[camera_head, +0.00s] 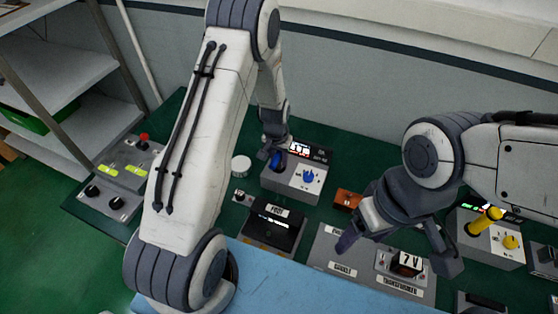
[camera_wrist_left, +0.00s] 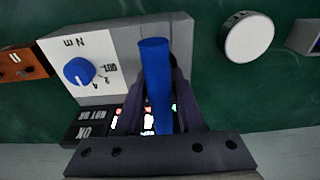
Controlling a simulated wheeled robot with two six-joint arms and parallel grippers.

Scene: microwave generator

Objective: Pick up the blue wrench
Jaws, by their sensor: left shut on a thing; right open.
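The blue wrench (camera_wrist_left: 157,85) shows in the left wrist view as a smooth blue rod between the two dark fingers. My left gripper (camera_wrist_left: 160,100) is shut on it. In the head view the blue wrench (camera_head: 277,161) is a small blue shape at my left gripper (camera_head: 271,152), over the grey box with a blue knob (camera_head: 308,177). Whether the wrench still touches that box I cannot tell; its far part is hidden by the fingers.
A white round cap (camera_head: 241,166) lies left of the box. A black-screened unit (camera_head: 273,229), an orange block (camera_head: 347,199) and a grey panel (camera_head: 330,262) stand nearby. A box with a yellow handle (camera_head: 484,221) is at the right. A control box (camera_head: 117,180) sits far left.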

